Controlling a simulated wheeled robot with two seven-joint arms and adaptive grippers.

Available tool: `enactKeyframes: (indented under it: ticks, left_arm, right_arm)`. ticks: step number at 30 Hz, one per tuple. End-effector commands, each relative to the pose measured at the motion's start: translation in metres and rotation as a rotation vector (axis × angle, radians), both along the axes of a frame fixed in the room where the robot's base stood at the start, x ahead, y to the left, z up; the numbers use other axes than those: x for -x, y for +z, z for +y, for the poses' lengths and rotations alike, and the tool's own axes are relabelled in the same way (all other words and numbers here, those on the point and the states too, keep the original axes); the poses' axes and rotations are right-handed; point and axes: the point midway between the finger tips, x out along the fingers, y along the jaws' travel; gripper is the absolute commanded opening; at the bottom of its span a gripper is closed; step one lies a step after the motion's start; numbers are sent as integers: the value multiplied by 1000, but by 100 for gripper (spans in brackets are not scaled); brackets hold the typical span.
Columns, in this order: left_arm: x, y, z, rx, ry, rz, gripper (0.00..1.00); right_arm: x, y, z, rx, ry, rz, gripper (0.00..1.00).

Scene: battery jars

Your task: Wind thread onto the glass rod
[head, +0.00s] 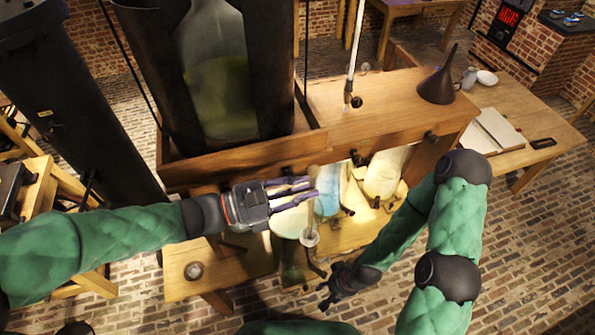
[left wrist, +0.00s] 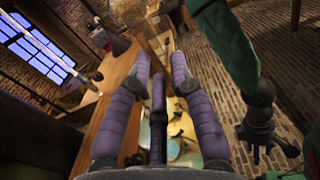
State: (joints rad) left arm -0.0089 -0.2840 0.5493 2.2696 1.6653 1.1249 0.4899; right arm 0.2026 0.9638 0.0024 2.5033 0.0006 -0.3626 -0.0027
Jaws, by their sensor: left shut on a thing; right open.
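My left gripper (head: 305,190) is shut on a thin pale rod (head: 311,222) with a tan knob at its top, in front of the wooden bench. The rod looks roughly upright; I cannot tell whether it is glass or whether thread is on it. My left gripper's purple fingers also show in the left wrist view (left wrist: 161,62), where the held thing is hard to make out. My right gripper (head: 328,298) is open and empty, below and slightly right of the rod. It also shows in the left wrist view (left wrist: 272,152). No thread is clearly visible.
A wooden bench (head: 390,105) carries a dark funnel (head: 438,85) and an upright white rod (head: 354,45). A large greenish jar (head: 215,95) stands behind my left gripper. Blue (head: 328,190) and yellowish (head: 385,172) jars sit beneath the bench. Brick floor (head: 540,230) is clear at right.

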Motion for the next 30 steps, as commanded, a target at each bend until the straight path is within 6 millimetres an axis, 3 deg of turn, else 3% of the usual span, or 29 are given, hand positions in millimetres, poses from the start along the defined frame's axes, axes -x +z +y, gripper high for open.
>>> enactKeyframes:
  ticks: [23,30]
  left_arm:
    - [96,1,-31,0,-2,0,0]
    - [124,3,-40,1,-2,-1,0]
  right_arm:
    - [0,19,0,0,0,0,46]
    - [0,34,0,0,0,0,46]
